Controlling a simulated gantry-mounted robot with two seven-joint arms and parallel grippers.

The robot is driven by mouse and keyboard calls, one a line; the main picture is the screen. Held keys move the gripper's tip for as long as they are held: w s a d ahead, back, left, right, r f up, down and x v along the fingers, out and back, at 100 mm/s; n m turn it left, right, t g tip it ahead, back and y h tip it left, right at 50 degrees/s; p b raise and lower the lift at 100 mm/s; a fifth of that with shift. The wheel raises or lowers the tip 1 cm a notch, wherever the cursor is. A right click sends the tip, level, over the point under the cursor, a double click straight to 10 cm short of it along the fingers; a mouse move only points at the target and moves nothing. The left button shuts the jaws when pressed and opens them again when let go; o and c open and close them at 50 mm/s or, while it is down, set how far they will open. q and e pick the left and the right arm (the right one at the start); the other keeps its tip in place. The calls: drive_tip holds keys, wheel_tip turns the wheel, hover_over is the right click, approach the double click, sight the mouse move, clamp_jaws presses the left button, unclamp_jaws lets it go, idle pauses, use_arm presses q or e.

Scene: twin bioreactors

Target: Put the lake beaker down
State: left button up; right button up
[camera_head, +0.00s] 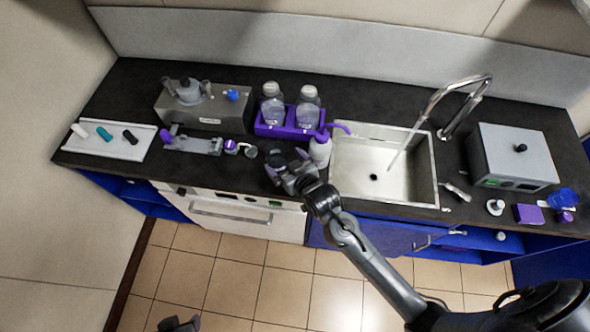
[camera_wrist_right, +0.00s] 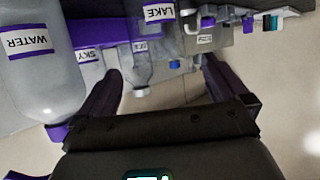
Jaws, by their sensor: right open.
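I cannot tell for sure which vessel is the lake beaker. A small clear vessel (camera_head: 250,152) stands on the counter beside a purple-banded piece (camera_head: 232,147); no name on it is readable. A LAKE label (camera_wrist_right: 158,12) shows in the right wrist view, apparently on the purple rack (camera_head: 262,128), with a SKY label (camera_wrist_right: 88,55) nearby. The rack holds two clear bottles. My right gripper (camera_head: 285,168) is over the counter's front edge, right of the small vessel. Its fingers (camera_wrist_right: 160,85) are spread, with nothing held between them. My left gripper (camera_head: 180,324) is partly cut off at the bottom edge.
A white wash bottle labelled WATER (camera_wrist_right: 35,60) stands close beside my right gripper. The sink (camera_head: 350,185) and tap (camera_head: 455,105) are to the right, with a grey box (camera_head: 515,150) beyond. A bioreactor base (camera_head: 175,115) and white tray (camera_head: 110,148) are left.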

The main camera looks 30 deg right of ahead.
drive_tip(key=s+d+g, duration=0.1)
drive_tip(key=s+g, duration=0.2)
drive_tip(key=s, duration=0.6)
drive_tip(key=s+d+n+g, duration=0.1)
drive_tip(key=s+g, duration=0.2)
drive_tip(key=s, duration=0.6)
drive_tip(key=s+d+g, duration=0.1)
drive_tip(key=s+g, duration=0.2)
drive_tip(key=s, duration=0.5)
drive_tip(key=shift+s+d+r+g+h, duration=0.15)
drive_tip(key=shift+s+d+g+h, duration=0.1)
drive_tip(key=shift+s+g+h, duration=0.15)
drive_tip(key=shift+r+p, duration=0.1)
drive_tip(key=shift+p, duration=0.2)
wheel_tip(320, 180, up, 23)
drive_tip(key=p, duration=2.3)
